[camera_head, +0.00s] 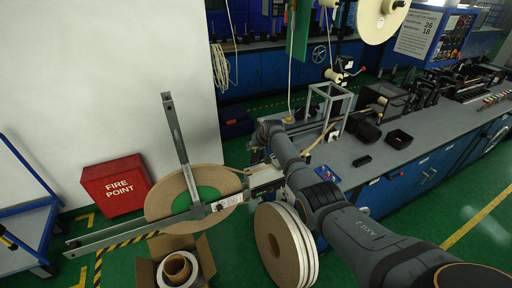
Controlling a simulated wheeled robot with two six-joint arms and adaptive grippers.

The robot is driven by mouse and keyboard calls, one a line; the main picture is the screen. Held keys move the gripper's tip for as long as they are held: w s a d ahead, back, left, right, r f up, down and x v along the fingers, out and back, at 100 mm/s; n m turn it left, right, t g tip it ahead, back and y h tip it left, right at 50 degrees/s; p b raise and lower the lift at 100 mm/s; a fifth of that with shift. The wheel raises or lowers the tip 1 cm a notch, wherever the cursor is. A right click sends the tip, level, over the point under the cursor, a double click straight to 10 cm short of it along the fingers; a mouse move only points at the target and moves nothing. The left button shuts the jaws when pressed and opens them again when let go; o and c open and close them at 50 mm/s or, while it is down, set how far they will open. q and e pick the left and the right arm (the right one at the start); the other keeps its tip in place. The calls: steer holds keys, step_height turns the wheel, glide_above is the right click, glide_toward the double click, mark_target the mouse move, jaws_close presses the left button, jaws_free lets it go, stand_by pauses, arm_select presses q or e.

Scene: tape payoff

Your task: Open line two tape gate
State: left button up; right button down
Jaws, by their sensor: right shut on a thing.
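A large tan tape roll (160,206) with a green centre sits at the payoff on the left. A grey metal bar (175,128) rises steeply in front of it, and grey rails (125,233) run left from the hub. A pale beam (264,176) joins the payoff to the machine. I cannot tell which part is the tape gate. My right arm reaches in from the lower right. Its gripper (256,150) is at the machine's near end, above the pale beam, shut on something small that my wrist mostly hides. My left gripper is not in view.
Tan rolls (272,245) stand below my right arm. An open carton (158,247) with small rolls is on the floor. A red fire point box (115,185) stands by the wall, and a blue cart (30,222) is far left. The machine bench (385,150) extends right.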

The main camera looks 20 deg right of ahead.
steer(key=shift+w+r, duration=0.15)
steer(key=shift+r, duration=0.1)
steer(key=c, duration=1.1)
jaws_free()
steer(key=shift+o, duration=1.3)
steer(key=shift+a+f, duration=0.15)
steer(key=shift+a, duration=0.05)
steer(key=shift+d, duration=0.1)
steer(key=v, duration=1.2)
steer(key=shift+f, duration=0.1)
